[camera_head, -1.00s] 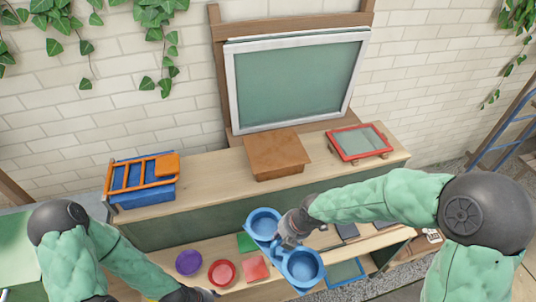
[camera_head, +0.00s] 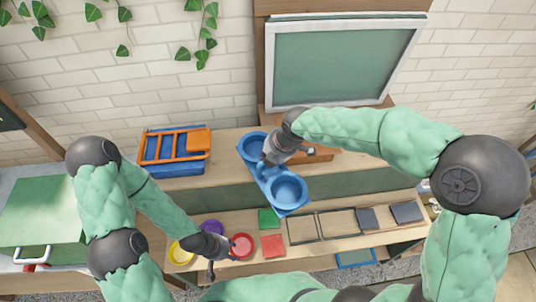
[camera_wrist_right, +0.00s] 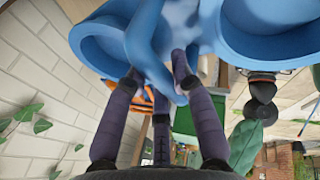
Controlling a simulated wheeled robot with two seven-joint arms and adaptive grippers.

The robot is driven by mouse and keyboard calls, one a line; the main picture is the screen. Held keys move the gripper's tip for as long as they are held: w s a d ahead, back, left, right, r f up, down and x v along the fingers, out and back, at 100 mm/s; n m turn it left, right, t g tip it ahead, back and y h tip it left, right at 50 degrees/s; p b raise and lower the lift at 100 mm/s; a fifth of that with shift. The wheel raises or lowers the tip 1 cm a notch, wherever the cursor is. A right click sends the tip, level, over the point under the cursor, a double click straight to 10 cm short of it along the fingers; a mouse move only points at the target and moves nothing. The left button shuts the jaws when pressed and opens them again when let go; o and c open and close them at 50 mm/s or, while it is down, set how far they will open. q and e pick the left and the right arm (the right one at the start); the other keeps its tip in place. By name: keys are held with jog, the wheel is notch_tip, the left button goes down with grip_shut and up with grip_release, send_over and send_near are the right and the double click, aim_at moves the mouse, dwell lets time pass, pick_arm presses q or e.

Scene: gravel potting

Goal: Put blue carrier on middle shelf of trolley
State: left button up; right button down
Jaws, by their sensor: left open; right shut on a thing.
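The blue carrier (camera_head: 266,178), with two round cups joined by a middle bar, is held up above the bench. My right gripper (camera_head: 267,163) is shut on its middle part, between the cups. In the right wrist view the fingers close on the carrier's handle (camera_wrist_right: 148,45), and the cups lie to either side. My left gripper (camera_head: 224,267) is open and empty, low over the front of the bench near the red round dish (camera_head: 242,246). I cannot make out the trolley or its middle shelf with certainty in the present views.
The upper bench level holds an orange rack on a blue box (camera_head: 175,150) and a green board (camera_head: 335,62). Yellow (camera_head: 180,253) and purple dishes, green and red squares, and dark trays (camera_head: 337,223) lie on the lower level. A green-topped box (camera_head: 40,215) stands left.

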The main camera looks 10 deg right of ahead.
jog(key=w+f, duration=0.4)
jog(key=w, duration=0.1)
jog(key=w+f+b, duration=0.1)
jog(key=w+f, duration=0.1)
jog(key=shift+w+a+f, duration=0.2)
jog(key=shift+a+f, duration=0.1)
jog(key=shift+a, duration=0.1)
jog(key=shift+w+f, duration=0.25)
jog(key=shift+f, duration=1.6)
jog(key=shift+b, duration=0.3)
jog(key=shift+f, duration=0.15)
jog(key=c, duration=1)
grip_release()
jog(key=shift+c, duration=0.2)
